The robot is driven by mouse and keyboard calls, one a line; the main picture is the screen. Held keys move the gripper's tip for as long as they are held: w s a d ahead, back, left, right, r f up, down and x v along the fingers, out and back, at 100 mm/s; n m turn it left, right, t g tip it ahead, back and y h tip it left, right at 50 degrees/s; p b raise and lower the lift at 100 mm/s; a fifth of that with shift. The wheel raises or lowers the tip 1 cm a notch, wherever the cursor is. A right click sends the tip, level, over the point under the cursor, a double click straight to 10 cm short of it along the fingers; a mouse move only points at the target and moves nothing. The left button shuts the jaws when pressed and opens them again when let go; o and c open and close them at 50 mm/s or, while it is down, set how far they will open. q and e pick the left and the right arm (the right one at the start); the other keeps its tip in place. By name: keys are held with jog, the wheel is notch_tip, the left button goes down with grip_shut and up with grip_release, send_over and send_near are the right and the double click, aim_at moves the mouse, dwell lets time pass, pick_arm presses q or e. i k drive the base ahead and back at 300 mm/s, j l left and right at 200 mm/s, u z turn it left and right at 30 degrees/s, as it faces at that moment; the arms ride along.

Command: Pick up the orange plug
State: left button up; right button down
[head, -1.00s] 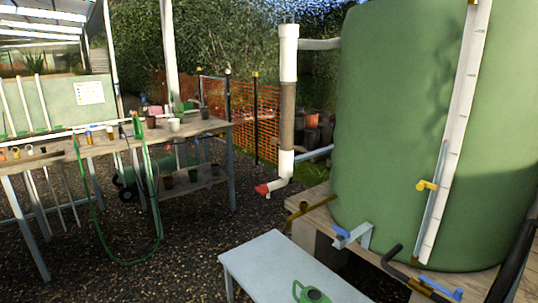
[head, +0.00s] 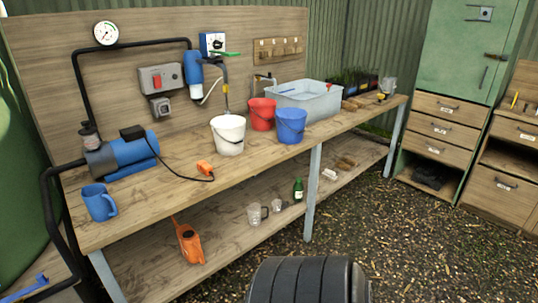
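The orange plug (head: 205,167) lies on the wooden workbench top, at the end of a black cable (head: 190,174) that runs toward the blue pump (head: 120,158). It lies in front of the white bucket (head: 228,135) and a little to its left. Neither of my grippers shows in the head view.
The workbench (head: 110,232) carries a blue mug (head: 98,203), a red bucket (head: 262,114), a blue bucket (head: 291,126) and a grey tub (head: 318,100). A black ribbed cylinder (head: 308,281) is at the bottom. Gravel is open at right.

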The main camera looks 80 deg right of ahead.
aim_at(203, 166)
jog(key=z, duration=1.95)
